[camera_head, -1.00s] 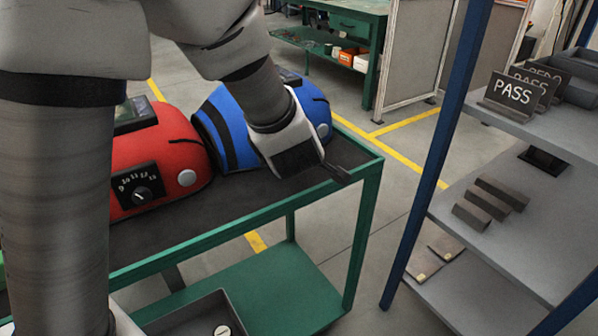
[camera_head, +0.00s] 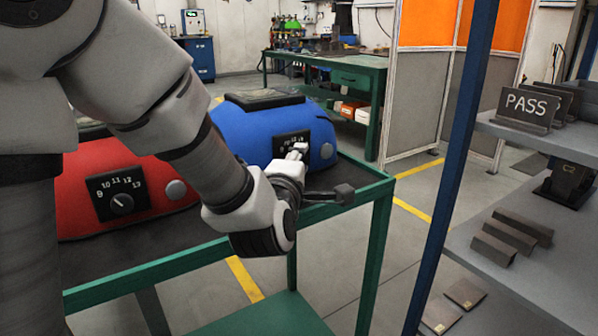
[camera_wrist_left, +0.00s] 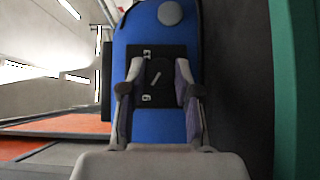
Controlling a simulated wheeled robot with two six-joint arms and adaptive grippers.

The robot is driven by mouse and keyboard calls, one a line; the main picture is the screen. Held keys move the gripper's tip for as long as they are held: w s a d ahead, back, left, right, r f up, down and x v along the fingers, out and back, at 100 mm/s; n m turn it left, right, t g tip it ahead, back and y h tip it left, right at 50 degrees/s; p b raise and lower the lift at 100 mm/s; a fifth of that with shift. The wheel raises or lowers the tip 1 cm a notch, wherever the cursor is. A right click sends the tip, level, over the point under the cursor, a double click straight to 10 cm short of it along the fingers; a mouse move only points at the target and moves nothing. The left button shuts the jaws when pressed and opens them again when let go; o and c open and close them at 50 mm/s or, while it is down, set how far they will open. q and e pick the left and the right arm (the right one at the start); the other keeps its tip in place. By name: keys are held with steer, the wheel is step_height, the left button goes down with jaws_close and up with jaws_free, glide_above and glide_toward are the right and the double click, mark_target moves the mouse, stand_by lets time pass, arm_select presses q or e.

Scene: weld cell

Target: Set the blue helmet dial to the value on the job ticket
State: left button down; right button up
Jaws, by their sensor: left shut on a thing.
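The blue helmet (camera_head: 240,125) stands on the cart, its front panel (camera_head: 281,141) carrying numbers and a dial. My left gripper (camera_head: 298,151) is at that panel with its fingers around the dial, which is mostly hidden in the head view. In the left wrist view, the dial (camera_wrist_left: 158,74) sits between the two fingers on the black panel, with a pale pointer line; its setting cannot be told. The red helmet (camera_head: 90,170) stands to the left, with its own dial (camera_head: 122,204) and numbers including 9 to 13. No job ticket can be made out. My right gripper is not in view.
The green cart's rail (camera_head: 330,209) runs just below my left gripper. A blue post (camera_head: 452,160) and grey shelves (camera_head: 500,262) stand at the right, holding a PASS sign (camera_head: 526,107) and dark bars (camera_head: 512,236). A green workbench (camera_head: 345,77) stands behind.

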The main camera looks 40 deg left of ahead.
arm_select(q)
steer(key=shift+y, duration=0.3)
steer(key=c, duration=0.8)
jaws_free()
